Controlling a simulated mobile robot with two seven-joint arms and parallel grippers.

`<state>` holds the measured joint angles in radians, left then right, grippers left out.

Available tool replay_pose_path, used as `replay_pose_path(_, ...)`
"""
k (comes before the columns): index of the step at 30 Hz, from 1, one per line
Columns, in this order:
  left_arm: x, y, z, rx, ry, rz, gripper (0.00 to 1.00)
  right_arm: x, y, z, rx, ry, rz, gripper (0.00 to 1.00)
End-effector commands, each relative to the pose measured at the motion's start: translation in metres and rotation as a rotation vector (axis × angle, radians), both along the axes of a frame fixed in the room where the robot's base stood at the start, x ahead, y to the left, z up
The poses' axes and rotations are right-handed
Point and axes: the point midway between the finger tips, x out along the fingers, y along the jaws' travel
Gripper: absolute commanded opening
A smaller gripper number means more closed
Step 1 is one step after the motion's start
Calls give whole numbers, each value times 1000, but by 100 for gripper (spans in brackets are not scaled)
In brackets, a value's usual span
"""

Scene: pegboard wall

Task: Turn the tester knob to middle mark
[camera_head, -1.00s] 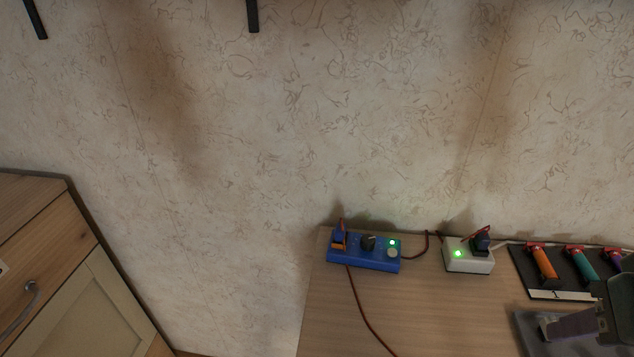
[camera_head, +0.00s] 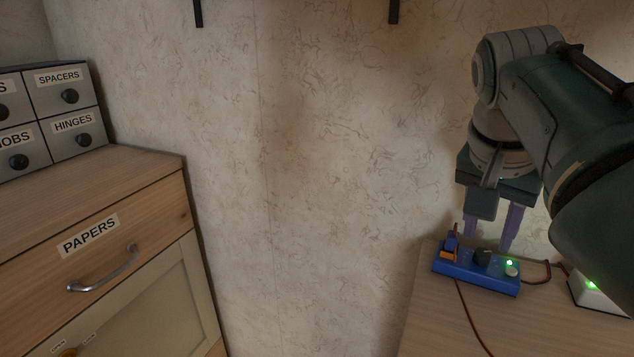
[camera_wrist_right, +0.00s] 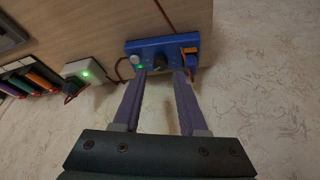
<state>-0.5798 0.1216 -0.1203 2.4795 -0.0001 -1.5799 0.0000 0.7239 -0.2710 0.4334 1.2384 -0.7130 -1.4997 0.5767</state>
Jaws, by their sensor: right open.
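The blue tester (camera_head: 474,271) sits at the left end of the wooden table top. It has a black knob (camera_head: 482,257) in its middle, a lit green light and a pale round button on its right, and an orange and blue plug piece on its left. In the right wrist view the tester (camera_wrist_right: 150,46) lies beyond the fingertips, with the knob (camera_wrist_right: 161,62) between them. My right gripper (camera_head: 489,241) is open, pointing down over the tester, with one purple finger on each side of the knob. Contact with the knob cannot be told. My left gripper is out of view.
A white box with a green light (camera_head: 598,291) stands right of the tester, joined by a red cable. A wooden cabinet (camera_head: 150,215) labelled PAPERS and grey drawers (camera_head: 62,91) stand at the left. The wall (camera_head: 330,150) is close behind.

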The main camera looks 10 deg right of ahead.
Motion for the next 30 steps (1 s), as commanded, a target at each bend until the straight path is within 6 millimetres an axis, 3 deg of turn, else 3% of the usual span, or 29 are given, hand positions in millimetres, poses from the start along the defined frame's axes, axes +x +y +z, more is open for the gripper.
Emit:
replay_pose_path(1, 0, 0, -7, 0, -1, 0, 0, 2, -3, -12, 0, 2, 1, 42)
replay_pose_path(6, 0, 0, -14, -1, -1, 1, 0, 7, -10, -32, 0, 0, 1, 42)
replay_pose_path(17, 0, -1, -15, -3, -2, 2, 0, 10, -12, -36, 0, -2, 1, 42)
replay_pose_path(28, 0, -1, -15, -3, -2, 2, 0, 9, -12, -37, 0, -1, 1, 2)
replay_pose_path(30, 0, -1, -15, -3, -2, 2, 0, 9, -12, -37, 0, 0, 1, 0)
